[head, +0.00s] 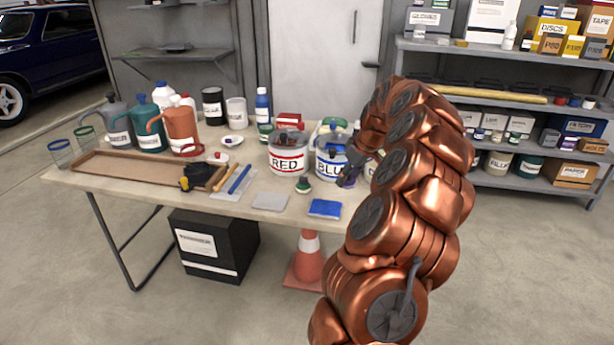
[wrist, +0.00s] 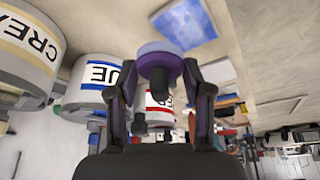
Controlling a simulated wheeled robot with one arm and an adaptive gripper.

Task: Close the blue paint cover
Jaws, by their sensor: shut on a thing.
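The blue paint can (head: 330,167), white with a blue-banded BLUE label, stands upright on the table; its label also shows in the wrist view (wrist: 101,74). My gripper (head: 350,172) is low beside the can's right front, partly covering it. In the wrist view, my gripper (wrist: 159,75) is shut on a round purple-blue cover (wrist: 160,47) by its dark grey knob. The cover is apart from the blue can's label side. I cannot tell clearly whether the blue can's top is open.
The red paint can (head: 288,160) stands left of the blue can. A cream can (wrist: 27,48) is on its other side. A small green cover (head: 303,187), a blue cloth (head: 325,208) and a grey cloth (head: 270,201) lie in front.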

